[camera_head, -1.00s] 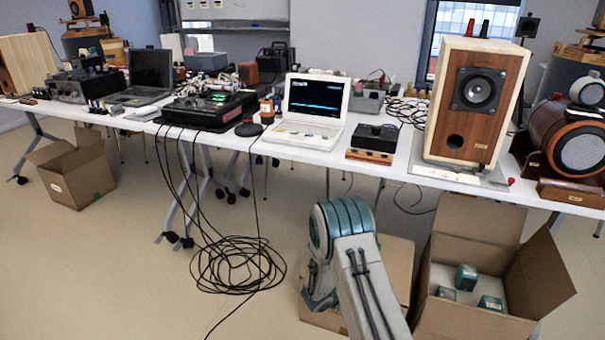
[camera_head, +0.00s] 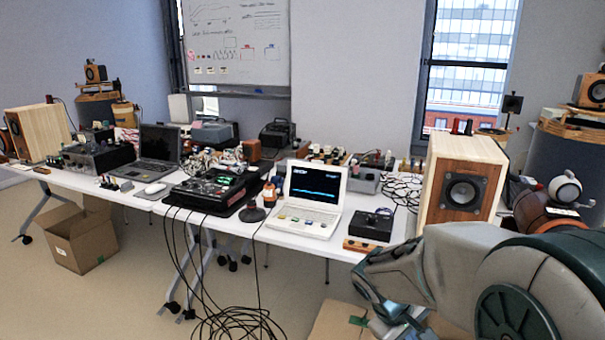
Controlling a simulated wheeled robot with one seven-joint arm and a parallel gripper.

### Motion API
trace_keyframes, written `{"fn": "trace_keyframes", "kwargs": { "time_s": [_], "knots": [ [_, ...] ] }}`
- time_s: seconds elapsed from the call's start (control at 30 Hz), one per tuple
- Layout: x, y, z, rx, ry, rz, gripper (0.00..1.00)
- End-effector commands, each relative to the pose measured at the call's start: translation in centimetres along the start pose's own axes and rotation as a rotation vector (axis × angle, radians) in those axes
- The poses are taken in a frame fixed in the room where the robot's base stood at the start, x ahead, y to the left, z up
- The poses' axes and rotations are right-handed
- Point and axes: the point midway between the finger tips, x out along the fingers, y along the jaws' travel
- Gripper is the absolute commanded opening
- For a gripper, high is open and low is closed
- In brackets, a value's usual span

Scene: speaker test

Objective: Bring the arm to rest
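My arm (camera_head: 480,265), in grey, white and dark teal, fills the lower right of the head camera view. It is bent, with a rounded joint close to the camera. Its far end runs out of sight, and I cannot make out the fingers of my gripper. The arm covers the right end of the table and part of the floor there.
A long white table (camera_head: 240,226) crosses the view, holding a white laptop (camera_head: 308,197), a wooden speaker (camera_head: 462,187), a black laptop (camera_head: 158,148) and a mixer (camera_head: 215,190). An open cardboard box (camera_head: 82,238) and coiled cables (camera_head: 240,322) are on the floor.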

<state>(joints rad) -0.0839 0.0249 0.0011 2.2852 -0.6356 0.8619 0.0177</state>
Motion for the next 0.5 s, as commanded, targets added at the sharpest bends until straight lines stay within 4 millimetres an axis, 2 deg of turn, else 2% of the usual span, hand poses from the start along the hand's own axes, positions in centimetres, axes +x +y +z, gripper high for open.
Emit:
{"fn": "trace_keyframes", "kwargs": {
  "time_s": [0.03, 0.2, 0.4, 0.5],
  "knots": [
    [-2.7, 0.4, 1.4, 0.062, 0.023, -0.032, 0.0],
    [-8.3, -0.9, 5.0, 0.264, 0.095, -0.166, 0.0],
    [-13.6, -2.6, 7.9, 0.456, 0.183, -0.316, 0.0],
    [-15.2, -3.4, 8.7, 0.516, 0.214, -0.37, 0.0]
  ]
}}
